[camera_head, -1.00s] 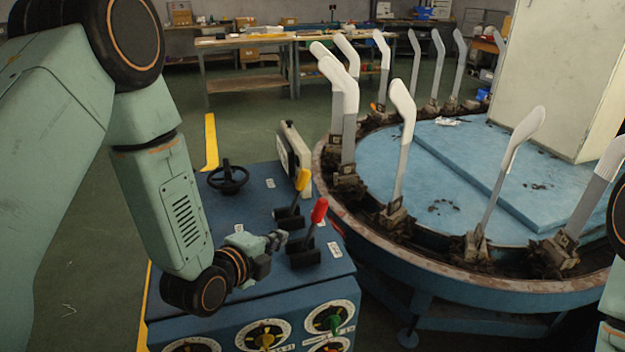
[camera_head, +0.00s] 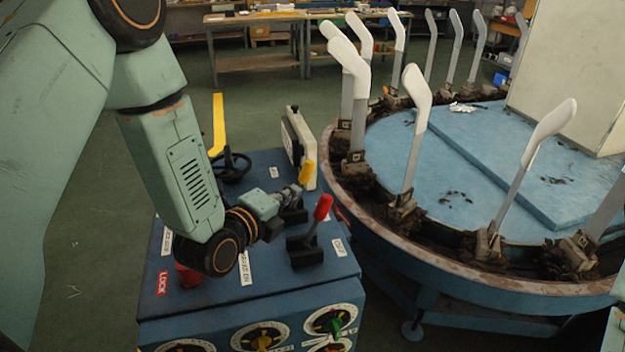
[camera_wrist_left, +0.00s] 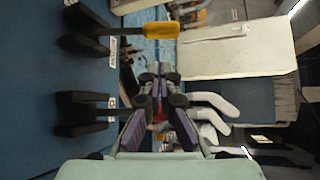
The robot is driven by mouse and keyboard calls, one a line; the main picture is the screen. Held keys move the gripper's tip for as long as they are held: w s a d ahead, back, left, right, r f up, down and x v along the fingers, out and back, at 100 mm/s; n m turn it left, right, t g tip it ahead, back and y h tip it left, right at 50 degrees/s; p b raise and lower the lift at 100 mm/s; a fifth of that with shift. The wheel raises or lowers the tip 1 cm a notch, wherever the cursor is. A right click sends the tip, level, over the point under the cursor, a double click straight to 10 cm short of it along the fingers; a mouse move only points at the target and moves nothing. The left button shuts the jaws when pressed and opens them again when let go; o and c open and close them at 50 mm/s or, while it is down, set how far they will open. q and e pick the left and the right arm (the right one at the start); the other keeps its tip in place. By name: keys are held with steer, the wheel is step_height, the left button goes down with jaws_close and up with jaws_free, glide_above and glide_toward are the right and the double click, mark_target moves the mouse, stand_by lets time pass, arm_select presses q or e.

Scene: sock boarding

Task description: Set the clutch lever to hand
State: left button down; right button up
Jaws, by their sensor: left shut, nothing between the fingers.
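Two levers stand on the blue control box (camera_head: 205,297): one with a yellow grip (camera_head: 307,172) and, nearer the front, one with a red grip (camera_head: 323,207). Both lean a little right in the head view. I cannot read which is the clutch lever. My left gripper (camera_head: 295,192) is shut and empty, close to the yellow-gripped lever and partly covering its shaft; contact is unclear. In the left wrist view the closed fingers (camera_wrist_left: 160,75) lie between the yellow grip (camera_wrist_left: 160,29) and the other lever's base (camera_wrist_left: 80,113). My right gripper is out of view.
A black handwheel (camera_head: 230,168) and an upright pale panel (camera_head: 299,147) stand at the back of the box. A red knob (camera_head: 188,275) is beside my left wrist. Dials (camera_head: 262,338) line the front. The round table (camera_head: 400,250) with sock forms is close on the right.

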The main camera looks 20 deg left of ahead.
arm_select(q)
steer(key=x, duration=0.9)
steer(key=shift+w+d+b, duration=0.25)
steer(key=shift+d+b, duration=0.05)
steer(key=shift+b, duration=0.1)
steer(key=shift+s+a, duration=0.15)
steer(key=shift+a, duration=0.05)
